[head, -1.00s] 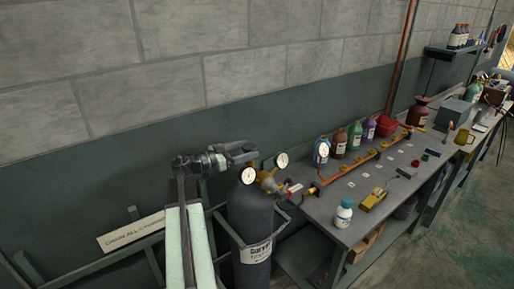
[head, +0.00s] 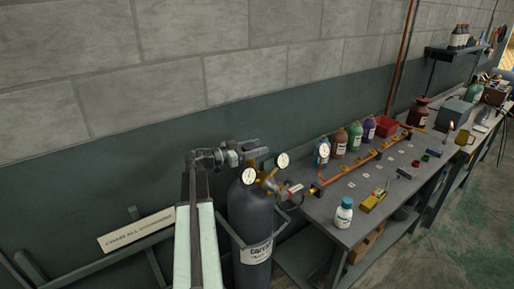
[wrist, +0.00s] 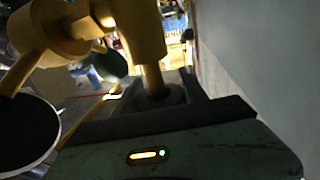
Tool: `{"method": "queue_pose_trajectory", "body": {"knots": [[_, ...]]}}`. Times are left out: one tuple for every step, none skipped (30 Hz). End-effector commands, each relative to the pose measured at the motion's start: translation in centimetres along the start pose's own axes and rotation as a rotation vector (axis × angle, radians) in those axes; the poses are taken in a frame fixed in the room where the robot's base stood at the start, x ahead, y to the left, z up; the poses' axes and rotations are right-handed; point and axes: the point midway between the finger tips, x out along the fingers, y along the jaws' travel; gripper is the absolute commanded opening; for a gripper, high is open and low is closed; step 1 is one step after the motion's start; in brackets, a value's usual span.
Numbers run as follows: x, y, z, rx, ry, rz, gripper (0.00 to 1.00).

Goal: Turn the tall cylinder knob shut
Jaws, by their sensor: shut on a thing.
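The tall dark grey cylinder (head: 252,215) stands upright left of the bench, with a white label and brass valve fittings on top. My gripper (head: 251,153) is at the top of the cylinder, above its left gauge (head: 249,176). In the head view, the jaws hide the knob. In the wrist view, a dark round knob (wrist: 160,97) sits at the end of a brass stem (wrist: 147,45), between the dark jaws of my gripper (wrist: 165,103). The jaws are shut on it. How far the knob is turned cannot be told.
A second gauge (head: 282,160) and brass fittings stand close to the right of my gripper. The bench (head: 345,228) carries a copper pipe (head: 365,160), several bottles and a yellow tool (head: 373,201). The wall is close behind; a metal rail (head: 110,270) lies left.

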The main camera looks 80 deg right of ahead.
Motion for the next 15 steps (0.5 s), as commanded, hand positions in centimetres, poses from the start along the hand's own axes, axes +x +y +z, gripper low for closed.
{"method": "queue_pose_trajectory", "body": {"knots": [[0.1, -0.4, 0.0, 0.0, 0.0, 0.044, 0.09], [0.1, -0.4, 0.0, 0.0, 0.0, 0.077, 0.09], [0.1, -0.3, 0.0, 0.0, 0.0, 0.124, 0.09], [0.1, -0.2, 0.0, 0.0, 0.0, 0.158, 0.09], [0.1, -0.1, 0.0, 0.0, 0.0, 0.191, 0.09], [0.1, 0.1, 0.0, 0.0, 0.0, 0.232, 0.09], [0.1, 0.2, 0.0, 0.0, 0.0, 0.259, 0.09], [0.0, 0.3, 0.0, 0.0, 0.0, 0.283, 0.09], [0.0, 0.5, 0.0, 0.0, 0.0, 0.31, 0.09], [0.0, 0.6, 0.0, 0.0, 0.0, 0.327, 0.09], [-0.1, 0.7, 0.0, 0.0, 0.0, 0.338, 0.09], [-0.1, 0.8, 0.0, 0.0, 0.0, 0.35, 0.09], [-0.1, 0.9, 0.0, 0.0, 0.0, 0.355, 0.09], [-0.1, 0.9, 0.0, 0.0, 0.0, 0.357, 0.09], [-0.2, 1.0, 0.0, 0.0, 0.0, 0.358, 0.09]]}}
